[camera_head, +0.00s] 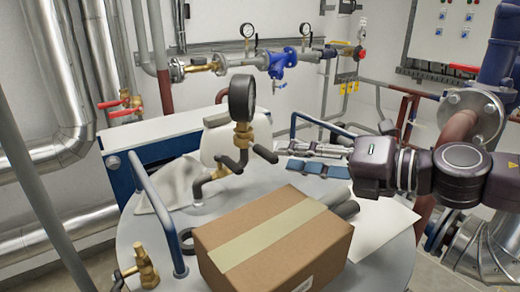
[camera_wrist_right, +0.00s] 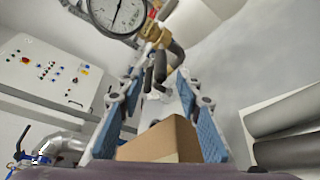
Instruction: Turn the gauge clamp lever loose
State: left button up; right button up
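The pressure gauge (camera_head: 242,97) stands upright on a brass fitting (camera_head: 243,136) over the round grey vessel top. Below it, the dark clamp lever (camera_head: 265,153) sticks out to the right towards my right gripper (camera_head: 284,156). In the right wrist view the gauge face (camera_wrist_right: 118,12) is at the top, and the dark lever (camera_wrist_right: 160,66) appears in the gap between the blue-padded fingertips (camera_wrist_right: 157,82). The right gripper is open, its fingertips close to the lever's end; I cannot tell whether they touch it. My left gripper is not in view.
A taped cardboard box (camera_head: 275,245) sits on the vessel top (camera_head: 150,235), below and in front of my right gripper. A grey roll (camera_head: 343,208) lies behind it. A blue handrail (camera_head: 160,215) and brass valve (camera_head: 145,268) stand at left. Pipes line the back wall.

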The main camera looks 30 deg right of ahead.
aim_at(268, 151)
jog(key=p+x, duration=0.4)
jog(key=x, duration=0.1)
jog(key=shift+w+a+r, duration=0.1)
jog(key=shift+w+a, duration=0.05)
jog(key=shift+w, duration=0.2)
jog(key=shift+w+a+p, duration=0.1)
jog(key=shift+w+p, duration=0.05)
jog(key=shift+p, duration=0.2)
jog(key=shift+w, duration=0.15)
jog(key=shift+w+a+f+p, duration=0.1)
jog(key=shift+w+f+p, duration=0.1)
jog(key=shift+f+p, duration=0.1)
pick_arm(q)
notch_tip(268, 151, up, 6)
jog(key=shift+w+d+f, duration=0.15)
pick_arm(e)
grip_shut()
